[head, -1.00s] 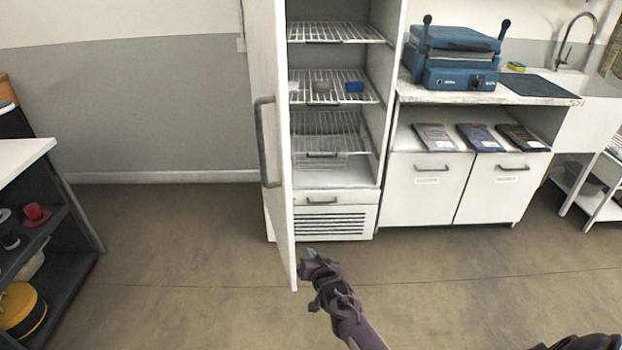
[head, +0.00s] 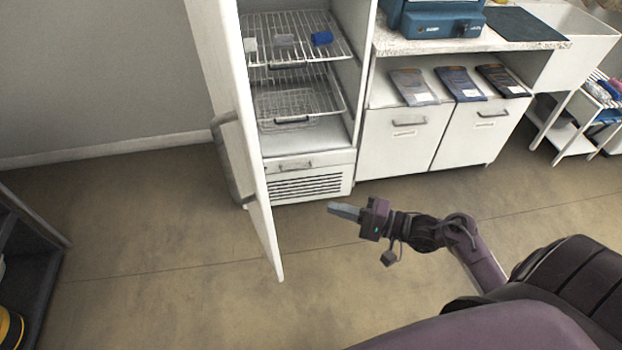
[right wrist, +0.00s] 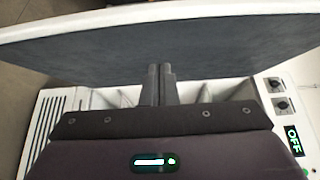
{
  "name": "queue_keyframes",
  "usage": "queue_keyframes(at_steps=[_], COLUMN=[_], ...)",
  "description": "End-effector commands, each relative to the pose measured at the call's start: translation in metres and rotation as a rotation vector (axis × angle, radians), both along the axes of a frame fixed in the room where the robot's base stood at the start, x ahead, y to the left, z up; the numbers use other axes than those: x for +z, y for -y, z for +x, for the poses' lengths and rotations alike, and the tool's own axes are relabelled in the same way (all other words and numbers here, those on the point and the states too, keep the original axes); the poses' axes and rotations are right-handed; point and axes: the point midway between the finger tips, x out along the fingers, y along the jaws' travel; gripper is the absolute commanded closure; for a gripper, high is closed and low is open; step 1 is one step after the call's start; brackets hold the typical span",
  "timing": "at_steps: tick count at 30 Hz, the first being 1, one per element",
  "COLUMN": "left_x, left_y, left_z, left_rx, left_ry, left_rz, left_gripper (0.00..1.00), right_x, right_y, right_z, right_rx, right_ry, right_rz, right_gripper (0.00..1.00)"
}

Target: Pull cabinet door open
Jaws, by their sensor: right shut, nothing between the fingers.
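The tall white cabinet (head: 367,60) stands at the upper middle of the head view with its door open. The door (head: 226,100) swings out towards me on the left side and has a grey bar handle (head: 236,160) on its outer face. In the right wrist view the door's dark inner face (right wrist: 190,55) fills the upper part. My right gripper (head: 333,208) is shut and empty, in front of the cabinet and to the right of the door's free edge, apart from the handle. Its closed fingers (right wrist: 160,84) point towards the door's inner side. My left gripper is out of view.
Wire shelves (head: 290,35) inside the cabinet hold small items, including a blue one (head: 322,39). A white counter unit (head: 400,140) with a blue appliance (head: 435,18) adjoins on the right. A dark shelf unit (head: 30,270) stands at the left edge. Floor between is clear.

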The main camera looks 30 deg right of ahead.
Motion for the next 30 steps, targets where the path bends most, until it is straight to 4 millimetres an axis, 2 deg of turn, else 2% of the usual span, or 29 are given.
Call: queue_keyframes(at_steps=[14,18,21,30], left_x=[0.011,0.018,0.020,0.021], left_y=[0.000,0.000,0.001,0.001], left_z=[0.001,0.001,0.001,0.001], left_rx=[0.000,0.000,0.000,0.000], left_ry=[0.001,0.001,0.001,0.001], left_rz=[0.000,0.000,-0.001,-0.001], left_gripper=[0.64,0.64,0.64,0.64], right_x=[0.001,0.002,0.001,-0.001], right_y=[-0.066,-0.088,-0.097,-0.105], right_z=[0.068,0.068,0.068,0.068], right_rx=[-0.003,-0.003,-0.004,-0.004], right_ry=[0.004,0.001,0.003,0.003], right_rz=[0.000,0.000,-0.001,-0.004], right_gripper=[1.00,1.00,1.00,1.00])
